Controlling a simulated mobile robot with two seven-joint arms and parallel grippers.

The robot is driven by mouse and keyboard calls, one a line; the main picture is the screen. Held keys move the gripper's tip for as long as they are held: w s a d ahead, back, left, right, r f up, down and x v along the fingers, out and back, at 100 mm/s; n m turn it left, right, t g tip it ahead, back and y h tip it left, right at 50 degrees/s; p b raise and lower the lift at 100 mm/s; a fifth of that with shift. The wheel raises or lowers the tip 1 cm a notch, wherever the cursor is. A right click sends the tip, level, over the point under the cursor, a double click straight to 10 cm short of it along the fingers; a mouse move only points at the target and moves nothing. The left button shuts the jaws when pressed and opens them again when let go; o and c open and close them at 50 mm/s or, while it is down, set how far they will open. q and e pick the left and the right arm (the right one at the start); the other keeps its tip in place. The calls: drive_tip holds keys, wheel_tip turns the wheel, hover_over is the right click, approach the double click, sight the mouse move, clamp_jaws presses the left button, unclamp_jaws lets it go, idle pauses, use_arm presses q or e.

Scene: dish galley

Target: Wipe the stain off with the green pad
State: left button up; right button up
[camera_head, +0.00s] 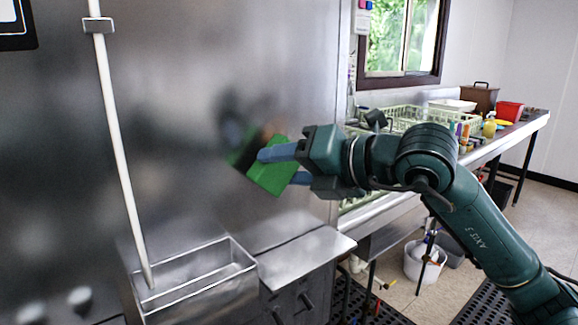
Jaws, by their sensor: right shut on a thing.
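The green pad (271,174) is held between the blue fingers of my right gripper (279,166), which is shut on it. The pad is tilted and faces the large brushed-steel panel (200,80). A blurred green reflection of it shows in the steel just to its left. The pad is at or very close to the panel; I cannot tell whether it touches. I cannot make out a clear stain: dark and reddish blurs show on the steel around the pad, and they may be reflections. My left gripper is not in view.
A white pole (119,150) stands in an open steel bin (192,285) at lower left. A steel ledge (306,257) juts out below the pad. Behind my right arm, a steel counter (520,127) holds green dish racks (401,113). A white bucket (424,262) stands on the floor.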

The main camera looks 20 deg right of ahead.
drive_tip(key=shift+w+a, duration=0.2)
drive_tip(key=shift+w, duration=0.3)
drive_tip(key=shift+w+a, duration=0.15)
drive_tip(key=shift+w, duration=0.3)
